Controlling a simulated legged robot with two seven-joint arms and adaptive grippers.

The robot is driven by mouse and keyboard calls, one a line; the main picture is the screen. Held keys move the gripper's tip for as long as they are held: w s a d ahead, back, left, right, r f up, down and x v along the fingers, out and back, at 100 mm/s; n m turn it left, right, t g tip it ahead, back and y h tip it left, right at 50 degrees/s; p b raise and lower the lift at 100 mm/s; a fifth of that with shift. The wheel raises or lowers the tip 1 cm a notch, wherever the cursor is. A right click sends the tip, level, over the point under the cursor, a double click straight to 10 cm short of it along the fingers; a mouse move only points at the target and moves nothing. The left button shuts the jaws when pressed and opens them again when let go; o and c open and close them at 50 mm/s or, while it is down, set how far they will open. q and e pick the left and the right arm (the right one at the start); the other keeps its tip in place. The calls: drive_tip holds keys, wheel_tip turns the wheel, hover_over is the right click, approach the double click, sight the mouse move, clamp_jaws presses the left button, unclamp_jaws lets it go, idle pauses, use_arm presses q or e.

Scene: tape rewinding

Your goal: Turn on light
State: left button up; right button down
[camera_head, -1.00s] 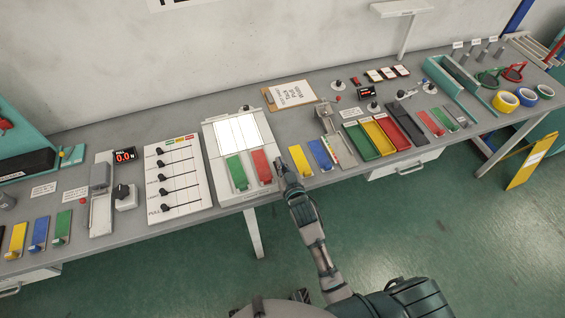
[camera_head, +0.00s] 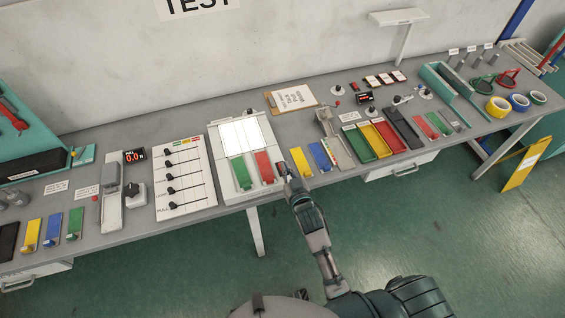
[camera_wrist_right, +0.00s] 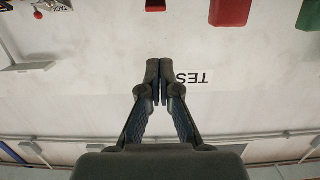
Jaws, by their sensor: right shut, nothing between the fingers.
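The light box (camera_head: 216,160) is a white unit on the bench with a bright white panel (camera_head: 241,134) on its upper part. A green paddle (camera_head: 240,172) and a red paddle (camera_head: 264,167) sit side by side below the panel. My right gripper (camera_head: 282,170) is just right of the red paddle, near the bench's front edge; I cannot tell whether it touches anything. In the right wrist view its fingers (camera_wrist_right: 166,72) are shut together with nothing between them. A red piece (camera_wrist_right: 231,12) shows at the top of that view. My left gripper is not in view.
Yellow (camera_head: 300,161) and blue (camera_head: 320,156) paddles lie close right of my gripper. A slider board (camera_head: 183,180) stands left of the light box. Colored trays (camera_head: 372,141) are farther right. A wall (camera_head: 110,60) rises behind; the floor in front is clear.

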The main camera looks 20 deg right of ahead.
drive_tip(key=s, duration=0.3)
drive_tip(key=s+d, duration=0.1)
drive_tip(key=s, duration=0.1)
drive_tip(key=shift+s+r, duration=0.15)
drive_tip(key=shift+r, duration=0.25)
drive_tip(key=shift+a, duration=0.25)
